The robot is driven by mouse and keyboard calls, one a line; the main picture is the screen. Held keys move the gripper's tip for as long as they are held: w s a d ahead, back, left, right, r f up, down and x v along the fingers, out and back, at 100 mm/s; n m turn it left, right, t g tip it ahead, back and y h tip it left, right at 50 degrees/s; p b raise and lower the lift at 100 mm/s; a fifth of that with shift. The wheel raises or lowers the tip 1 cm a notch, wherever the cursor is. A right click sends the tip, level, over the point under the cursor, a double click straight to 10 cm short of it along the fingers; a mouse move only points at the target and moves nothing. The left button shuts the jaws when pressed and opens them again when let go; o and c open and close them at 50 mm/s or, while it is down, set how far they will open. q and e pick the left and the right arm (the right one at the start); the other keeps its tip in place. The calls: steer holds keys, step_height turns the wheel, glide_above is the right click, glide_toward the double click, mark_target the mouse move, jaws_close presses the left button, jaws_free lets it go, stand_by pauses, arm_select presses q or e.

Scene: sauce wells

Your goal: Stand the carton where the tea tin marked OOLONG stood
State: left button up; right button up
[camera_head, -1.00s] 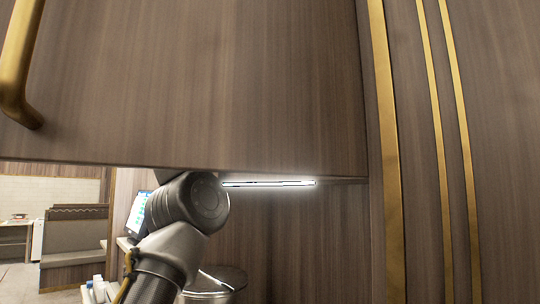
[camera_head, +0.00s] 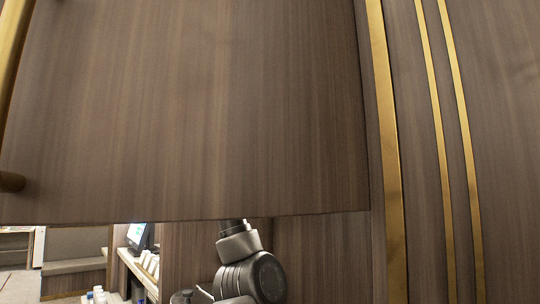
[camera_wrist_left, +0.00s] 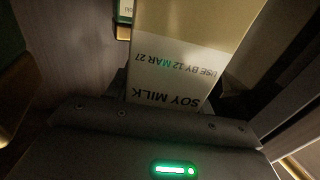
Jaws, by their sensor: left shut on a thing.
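The carton (camera_wrist_left: 185,62) fills the middle of the left wrist view. It is pale yellow above and white below, with SOY MILK and USE BY 12 MAR 27 printed upside down in the picture. My left gripper (camera_wrist_left: 178,98) is shut on it, with dark finger parts at both sides. The carton's far end runs out of the picture, so I cannot tell what it touches. No tin marked OOLONG can be made out. In the head view the upper cabinet hides my left gripper and the carton; only my arm shows below it.
A wooden cabinet front (camera_head: 200,110) fills most of the head view, its lower edge just above my arm. A small green and white thing (camera_wrist_left: 124,12) is beyond the carton. A dark green surface (camera_wrist_left: 10,45) is at the left wrist view's left edge.

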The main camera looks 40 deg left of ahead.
arm_select(q)
steer(key=shift+f+p, duration=0.3)
steer(key=shift+f, duration=0.65)
steer(key=shift+w+f, duration=0.1)
steer(key=shift+f, duration=0.25)
steer(key=shift+f, duration=0.1)
steer(key=shift+f, duration=0.15)
steer(key=o, duration=1.3)
steer(key=shift+o, duration=0.2)
steer(key=shift+r, duration=0.25)
